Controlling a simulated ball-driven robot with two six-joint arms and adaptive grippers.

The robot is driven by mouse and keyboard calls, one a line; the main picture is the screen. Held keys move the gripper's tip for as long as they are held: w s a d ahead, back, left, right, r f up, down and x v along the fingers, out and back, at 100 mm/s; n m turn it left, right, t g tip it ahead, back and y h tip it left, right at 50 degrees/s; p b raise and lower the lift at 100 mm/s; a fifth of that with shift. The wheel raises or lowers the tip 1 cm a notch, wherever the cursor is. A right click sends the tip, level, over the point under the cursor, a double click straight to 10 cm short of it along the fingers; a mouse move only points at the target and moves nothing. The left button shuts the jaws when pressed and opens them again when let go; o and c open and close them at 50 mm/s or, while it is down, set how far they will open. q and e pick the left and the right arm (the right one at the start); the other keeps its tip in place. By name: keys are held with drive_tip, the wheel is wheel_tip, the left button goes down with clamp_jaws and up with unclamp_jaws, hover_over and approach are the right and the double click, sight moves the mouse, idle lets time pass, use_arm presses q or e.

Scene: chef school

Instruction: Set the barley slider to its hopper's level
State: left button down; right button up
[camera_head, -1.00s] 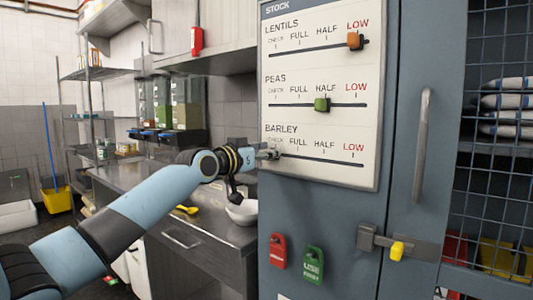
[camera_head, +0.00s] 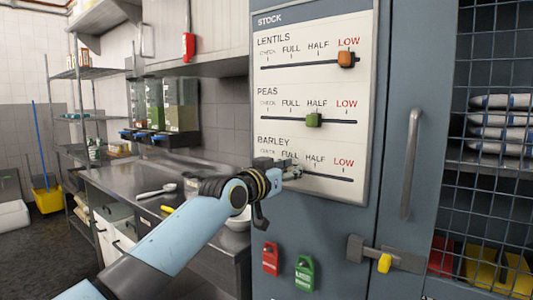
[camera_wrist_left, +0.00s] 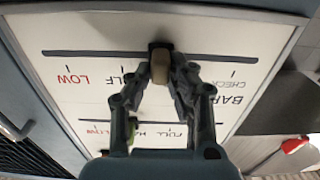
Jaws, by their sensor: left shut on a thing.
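The stock board (camera_head: 360,100) on the cabinet front has three slider rows. My left gripper (camera_head: 295,171) is at the barley track (camera_head: 330,178), and its fingers hide the barley slider in the head view. In the left wrist view the barley slider (camera_wrist_left: 160,68) is a beige knob between the shut fingertips (camera_wrist_left: 160,82). It stands between the CHECK and HALF marks, around FULL, which the gripper covers. The clear hoppers (camera_head: 180,98) stand at the back left over the counter; their labels and exact levels are too small to read. My right gripper is out of view.
The orange lentils slider (camera_head: 346,59) is at LOW, and the green peas slider (camera_head: 313,120) is at HALF. Red (camera_head: 271,259) and green (camera_head: 305,273) tags and a latch (camera_head: 384,262) are below the board. A counter (camera_head: 130,178) runs along the left.

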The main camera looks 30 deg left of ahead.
use_arm(q)
drive_tip(key=d+p, duration=0.1)
drive_tip(key=d, duration=0.3)
drive_tip(key=shift+s+d, duration=0.15)
drive_tip(key=shift+d, duration=0.2)
drive_tip(key=c, duration=1.2)
unclamp_jaws()
drive_tip(key=shift+c, duration=0.2)
approach(315, 170)
drive_tip(key=s, duration=0.5)
drive_tip(key=shift+s+a+r, duration=0.1)
drive_tip(key=shift+s+a, duration=0.1)
drive_tip(key=shift+s, duration=0.2)
